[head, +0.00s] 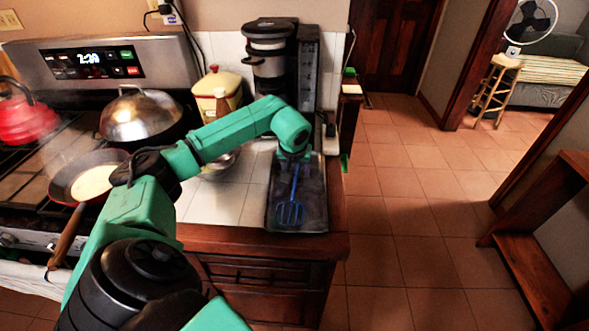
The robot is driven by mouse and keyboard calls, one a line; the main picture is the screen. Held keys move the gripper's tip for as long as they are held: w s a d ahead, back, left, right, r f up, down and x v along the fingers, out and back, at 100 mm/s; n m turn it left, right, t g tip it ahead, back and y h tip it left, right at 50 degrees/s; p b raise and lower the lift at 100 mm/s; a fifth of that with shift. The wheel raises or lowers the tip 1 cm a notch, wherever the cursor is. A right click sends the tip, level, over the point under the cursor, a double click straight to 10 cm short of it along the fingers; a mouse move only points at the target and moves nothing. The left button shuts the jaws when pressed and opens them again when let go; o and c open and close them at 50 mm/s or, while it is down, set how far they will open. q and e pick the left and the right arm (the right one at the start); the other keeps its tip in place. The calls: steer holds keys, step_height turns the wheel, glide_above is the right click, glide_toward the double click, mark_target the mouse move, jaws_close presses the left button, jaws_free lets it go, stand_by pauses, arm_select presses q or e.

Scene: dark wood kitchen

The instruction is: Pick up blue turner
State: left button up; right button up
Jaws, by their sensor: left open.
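The blue turner (290,210) lies on a dark tray (315,209) near the right end of the tiled counter. Its slotted head points toward the front edge and its handle runs back toward my left gripper. My left gripper (293,158) points down over the handle end of the turner. It is open; the wrist hides most of the fingers, and I cannot tell whether they touch the handle. My right gripper is not in view.
A coffee maker (269,62) stands behind the tray and a yellow canister (217,92) to its left. A stove with a frying pan (85,177), a domed lid (141,115) and a red kettle (25,118) is at left. The tiled floor (420,215) at right is clear.

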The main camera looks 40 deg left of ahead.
mark_target(296, 176)
arm_select(q)
steer(key=shift+w+f, duration=0.1)
steer(key=shift+f, duration=0.2)
jaws_close()
steer(key=shift+a+r, duration=0.1)
steer(key=shift+r, duration=0.05)
step_height(296, 176, up, 20)
